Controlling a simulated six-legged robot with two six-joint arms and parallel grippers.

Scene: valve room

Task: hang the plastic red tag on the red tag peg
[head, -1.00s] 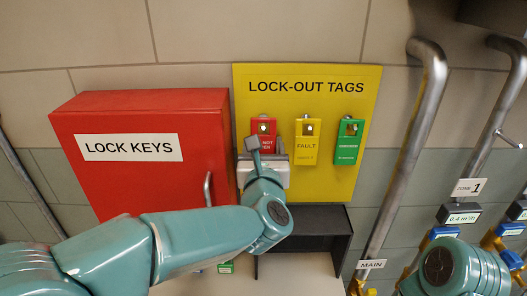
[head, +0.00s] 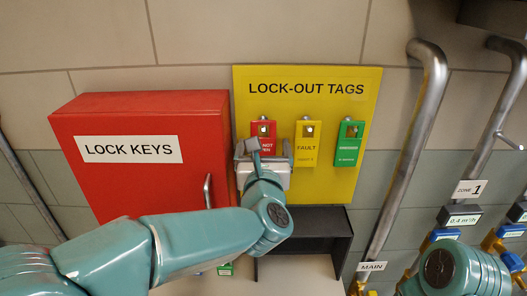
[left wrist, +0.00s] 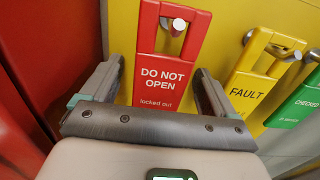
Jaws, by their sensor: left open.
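The red tag (head: 264,134) hangs on the red tag peg (head: 263,119) at the left of the yellow lock-out tags board (head: 310,86). In the left wrist view the red tag (left wrist: 165,73) reads "DO NOT OPEN", and the peg (left wrist: 178,25) passes through its top opening. My left gripper (head: 263,148) is open at the tag's lower part. In the left wrist view its two fingers stand on either side of the tag, with gaps to it. My right gripper is out of view.
A yellow FAULT tag (head: 306,150) and a green tag (head: 348,143) hang to the right on the board. A red lock keys cabinet (head: 140,180) stands close on the left. A dark open box (head: 315,222) is below the board. Pipes run at the right.

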